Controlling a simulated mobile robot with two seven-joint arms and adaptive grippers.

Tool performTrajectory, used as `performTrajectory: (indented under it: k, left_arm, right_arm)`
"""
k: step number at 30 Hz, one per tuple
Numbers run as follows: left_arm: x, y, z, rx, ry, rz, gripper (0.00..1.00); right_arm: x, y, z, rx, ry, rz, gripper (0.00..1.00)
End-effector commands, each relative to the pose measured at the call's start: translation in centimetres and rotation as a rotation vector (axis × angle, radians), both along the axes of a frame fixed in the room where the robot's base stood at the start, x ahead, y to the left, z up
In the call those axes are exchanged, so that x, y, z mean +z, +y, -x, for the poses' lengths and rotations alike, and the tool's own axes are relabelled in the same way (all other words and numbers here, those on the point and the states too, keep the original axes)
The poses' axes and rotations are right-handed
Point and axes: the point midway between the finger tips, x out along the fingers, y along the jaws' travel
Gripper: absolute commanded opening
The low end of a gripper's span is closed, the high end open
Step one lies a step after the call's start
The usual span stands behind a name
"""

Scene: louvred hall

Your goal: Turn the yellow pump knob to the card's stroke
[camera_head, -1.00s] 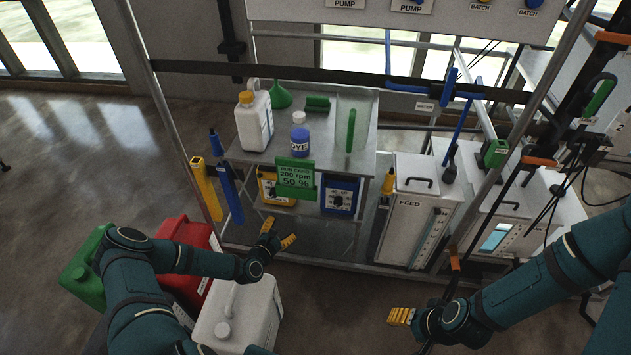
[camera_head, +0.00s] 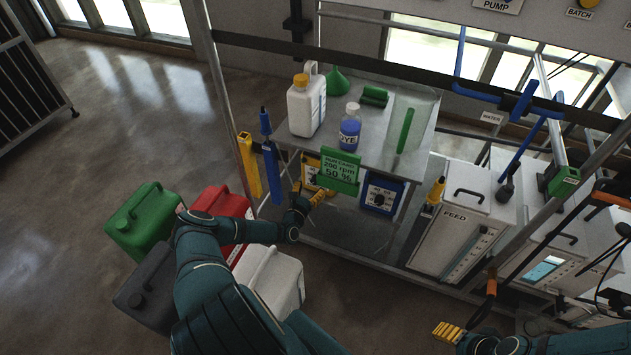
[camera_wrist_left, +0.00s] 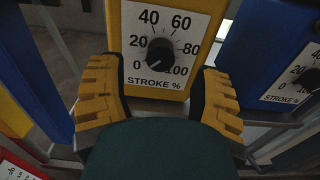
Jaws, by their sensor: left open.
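The yellow pump (camera_head: 308,170) sits under the bench top, partly hidden by my left gripper and the card. In the left wrist view its black knob (camera_wrist_left: 160,51) is at the middle of a white "STROKE %" dial marked 0 to 100. A faint light mark on the knob seems to point lower left, near 0. The green run card (camera_head: 340,171) reads 200 rpm, 50 %. My left gripper (camera_head: 308,194) is open in front of the pump, with its yellow fingers (camera_wrist_left: 160,92) either side of and below the knob, apart from it. My right gripper (camera_head: 447,332) is low at right, its opening unclear.
A blue pump (camera_head: 381,194) with a similar dial stands right of the yellow one. The bench (camera_head: 345,120) above carries a white jug (camera_head: 307,105), a dye bottle (camera_head: 350,128) and a green funnel (camera_head: 337,82). Green (camera_head: 143,218) and red (camera_head: 222,206) canisters stand near my left arm.

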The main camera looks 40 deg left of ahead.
Motion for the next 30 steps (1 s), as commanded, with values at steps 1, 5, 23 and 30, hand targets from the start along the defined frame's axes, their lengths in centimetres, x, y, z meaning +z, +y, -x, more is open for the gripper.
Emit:
performTrajectory:
  k: [1, 5, 23, 30]
  left_arm:
    - [0.0, 0.2, -0.7, 0.0, -0.001, -0.001, 0.64]
    - [0.0, 0.6, -2.3, 0.0, 0.0, 0.0, 0.64]
    - [0.0, 1.3, -4.1, -0.001, 0.001, -0.001, 0.64]
    - [0.0, 1.3, -4.1, 0.0, 0.001, -0.001, 0.56]
  right_arm:
    - [-0.1, 0.0, 0.0, 0.0, -0.001, 0.0, 0.59]
    - [-0.2, 0.0, 0.0, 0.0, -0.001, 0.0, 0.59]
    - [-0.4, 0.0, 0.0, 0.0, -0.001, 0.0, 0.59]
    - [-0.4, 0.0, 0.0, 0.0, -0.001, 0.0, 0.59]
